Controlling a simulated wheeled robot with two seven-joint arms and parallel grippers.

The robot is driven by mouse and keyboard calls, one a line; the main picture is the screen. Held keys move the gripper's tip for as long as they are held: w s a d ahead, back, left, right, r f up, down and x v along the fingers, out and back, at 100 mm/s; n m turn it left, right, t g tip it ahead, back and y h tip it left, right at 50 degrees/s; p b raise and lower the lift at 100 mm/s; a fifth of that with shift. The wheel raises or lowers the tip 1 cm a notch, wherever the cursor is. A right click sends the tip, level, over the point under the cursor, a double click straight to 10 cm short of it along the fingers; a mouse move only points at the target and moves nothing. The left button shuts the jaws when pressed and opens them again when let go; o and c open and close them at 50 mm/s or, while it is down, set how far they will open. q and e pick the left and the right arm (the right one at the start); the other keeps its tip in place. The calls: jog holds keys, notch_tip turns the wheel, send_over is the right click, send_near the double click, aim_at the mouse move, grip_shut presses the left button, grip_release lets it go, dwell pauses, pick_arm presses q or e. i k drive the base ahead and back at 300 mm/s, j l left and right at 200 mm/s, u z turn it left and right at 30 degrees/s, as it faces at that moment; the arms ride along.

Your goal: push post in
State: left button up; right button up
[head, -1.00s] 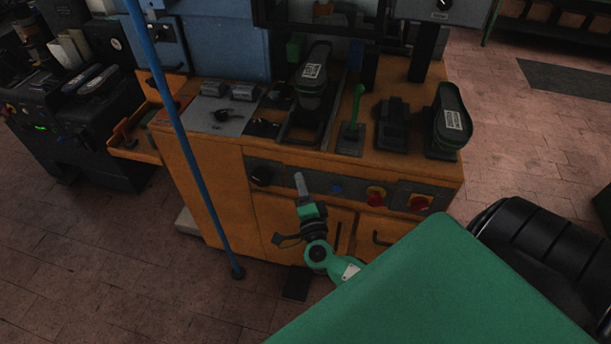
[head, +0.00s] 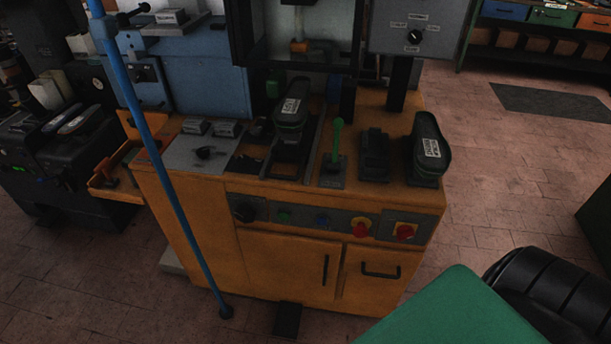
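The orange heel press (head: 205,230) stands in the middle of the head view. On its top, a dark post (head: 290,152) stands on a black slide track that runs front to back. The post carries a dark shoe form (head: 289,118) with a white label. The post is near the front half of the track, forward of the press's upright frame; how far it can travel is not clear. A green lever (head: 337,140) stands upright just right of the track. Neither of my grippers is in view.
A second labelled shoe form (head: 425,150) stands at the press top's right end, beside an empty dark stand (head: 375,158). The front panel has a red button (head: 361,228) and knobs. A slanted blue pole (head: 165,165) stands at the left.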

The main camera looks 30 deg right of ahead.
aim_at(295, 148)
jog(key=i+l+z, duration=0.1)
jog(key=z, duration=0.35)
jog(key=i+z, duration=0.2)
jog(key=z, duration=0.25)
jog(key=i+z, duration=0.15)
jog(key=z, duration=0.3)
